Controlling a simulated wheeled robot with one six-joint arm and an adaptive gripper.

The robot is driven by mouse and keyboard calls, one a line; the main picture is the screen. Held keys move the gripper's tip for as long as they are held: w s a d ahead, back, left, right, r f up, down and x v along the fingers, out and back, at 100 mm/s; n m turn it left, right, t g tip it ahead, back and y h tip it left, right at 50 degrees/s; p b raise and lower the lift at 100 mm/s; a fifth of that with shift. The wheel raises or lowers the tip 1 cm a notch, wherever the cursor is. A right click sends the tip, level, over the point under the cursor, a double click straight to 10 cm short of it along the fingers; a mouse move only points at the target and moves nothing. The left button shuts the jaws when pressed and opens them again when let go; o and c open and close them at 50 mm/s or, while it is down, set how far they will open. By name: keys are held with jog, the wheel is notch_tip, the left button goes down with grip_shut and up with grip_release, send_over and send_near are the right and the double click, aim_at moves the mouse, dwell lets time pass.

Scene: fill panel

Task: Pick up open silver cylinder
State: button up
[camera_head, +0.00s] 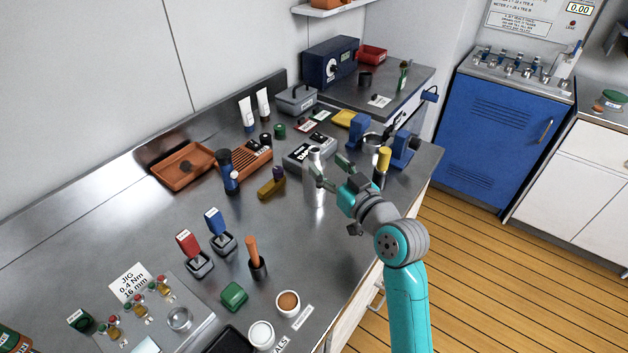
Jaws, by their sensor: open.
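The open silver cylinder (315,179) stands upright on the steel bench, right of the middle, with a narrow dark-mouthed neck at its top. My gripper (329,171) is open at the cylinder's upper part. One finger lies in front of the cylinder and the other shows to its right. I cannot tell whether either finger touches it. My turquoise arm reaches in from the lower right.
A yellow-topped cylinder (383,160) stands close to the right of my gripper, beside a blue vise-like device (404,150). A grey scale-like box (309,152) is behind the cylinder. A brass-coloured piece (270,188) lies left of it. Bare bench lies in front.

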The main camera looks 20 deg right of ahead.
aim_at(318, 156)
jog(key=shift+r+x, duration=0.2)
jog(key=shift+x, duration=2.8)
grip_shut()
